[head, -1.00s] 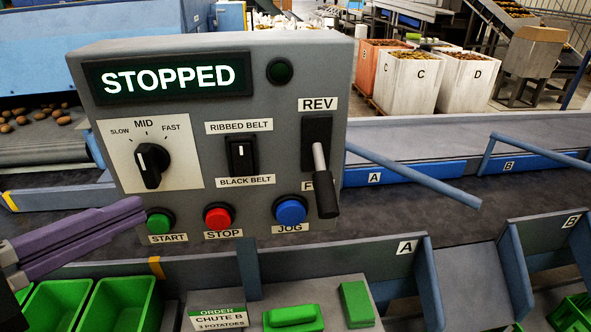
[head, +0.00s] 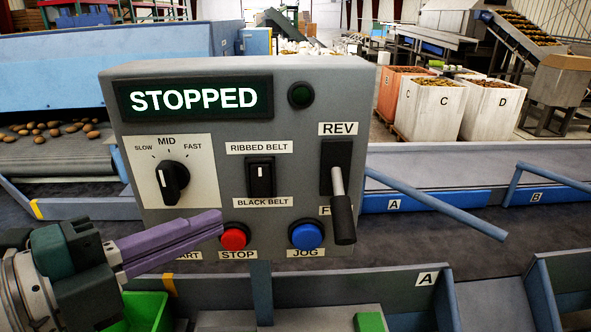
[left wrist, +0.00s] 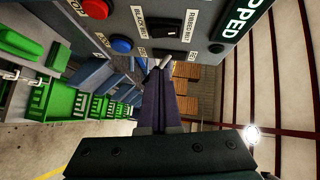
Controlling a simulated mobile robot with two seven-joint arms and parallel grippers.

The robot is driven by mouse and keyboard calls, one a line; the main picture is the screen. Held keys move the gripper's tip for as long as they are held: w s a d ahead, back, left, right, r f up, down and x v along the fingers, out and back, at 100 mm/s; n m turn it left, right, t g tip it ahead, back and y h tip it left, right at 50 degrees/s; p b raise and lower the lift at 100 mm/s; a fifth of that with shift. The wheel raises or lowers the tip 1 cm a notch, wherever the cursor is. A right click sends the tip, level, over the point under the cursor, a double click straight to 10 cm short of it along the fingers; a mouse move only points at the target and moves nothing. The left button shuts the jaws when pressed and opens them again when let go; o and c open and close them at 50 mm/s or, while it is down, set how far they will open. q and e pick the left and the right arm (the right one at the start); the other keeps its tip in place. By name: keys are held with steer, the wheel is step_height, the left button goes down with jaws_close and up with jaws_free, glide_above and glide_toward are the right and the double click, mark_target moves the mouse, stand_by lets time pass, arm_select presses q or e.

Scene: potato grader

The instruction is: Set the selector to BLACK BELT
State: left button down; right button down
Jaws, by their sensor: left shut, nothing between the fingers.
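The selector (head: 261,178) is a black rocker switch on the grey control panel (head: 300,220). The RIBBED BELT label (head: 262,147) is above it and the BLACK BELT label (head: 263,202) below it. A short white mark shows near the rocker's top; I cannot tell for sure which side is pressed. My left gripper (head: 220,221) has purple fingers, shut and empty, with tips below and left of the selector near the red STOP button (head: 234,237). In the left wrist view the fingertips (left wrist: 160,64) point toward the panel near the selector (left wrist: 164,29). My right gripper is not in view.
The speed dial (head: 172,183) is left of the selector. The REV lever (head: 342,205) sticks out to its right. The blue JOG button (head: 306,236) is below; START is covered by my gripper. The display (head: 195,99) reads STOPPED.

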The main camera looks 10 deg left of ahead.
mark_target(261, 192)
arm_select(q)
steer(key=w, duration=0.2)
steer(key=w+d+f, duration=0.1)
steer(key=w, duration=0.2)
steer(key=w+p, duration=0.1)
steer(key=w, duration=0.2)
steer(key=shift+w+d+f, duration=0.1)
steer(key=shift+d+f, duration=0.15)
steer(key=shift+f, duration=0.05)
steer(key=f+b, duration=0.1)
steer(key=b, duration=0.1)
steer(key=f+m+t+b, duration=0.1)
steer(key=b, duration=0.2)
steer(key=shift+w+a, duration=0.15)
steer(key=shift+w, duration=0.2)
steer(key=shift+r, duration=0.6)
steer(key=shift+a, duration=0.1)
